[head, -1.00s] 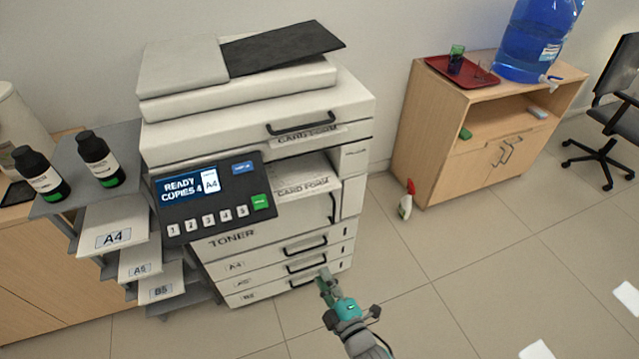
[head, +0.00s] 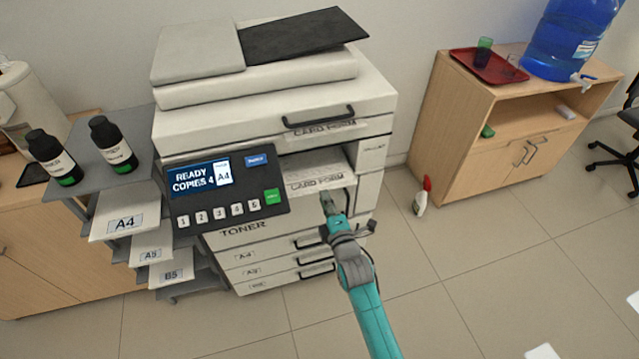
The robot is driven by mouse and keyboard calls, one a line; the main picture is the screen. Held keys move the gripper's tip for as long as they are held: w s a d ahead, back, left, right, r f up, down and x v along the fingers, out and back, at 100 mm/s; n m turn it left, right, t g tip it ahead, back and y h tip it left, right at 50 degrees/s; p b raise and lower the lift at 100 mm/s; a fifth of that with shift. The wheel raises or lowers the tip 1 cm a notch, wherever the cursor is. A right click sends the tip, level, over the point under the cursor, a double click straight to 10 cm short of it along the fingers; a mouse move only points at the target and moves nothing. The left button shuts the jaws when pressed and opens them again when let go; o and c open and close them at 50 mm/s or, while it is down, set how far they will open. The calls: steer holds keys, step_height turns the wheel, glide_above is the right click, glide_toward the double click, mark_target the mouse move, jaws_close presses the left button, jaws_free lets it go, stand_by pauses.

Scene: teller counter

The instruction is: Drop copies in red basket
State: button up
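The copier (head: 230,95) stands against the wall, its screen (head: 201,176) reading "READY COPIES 4 A4". Printed sheets marked "CARD FORM" (head: 316,184) lie in the output slot to the right of the control panel (head: 228,193). My gripper (head: 326,200) is in front of the slot, close to the front edge of the sheets. Its fingertips are small and partly hidden by my wrist, so I cannot tell whether it is open or touching the paper. I see no red basket in this view.
Toner bottles (head: 113,146) stand on a grey shelf above the A4 paper tray (head: 126,222), left of the copier. A spray bottle (head: 422,196) stands on the floor to the right. A wooden cabinet (head: 455,140) carries a red tray (head: 488,68).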

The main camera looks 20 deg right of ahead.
mark_target(319, 186)
steer(key=shift+w, duration=2.95)
jaws_close()
steer(key=shift+r, duration=1.25)
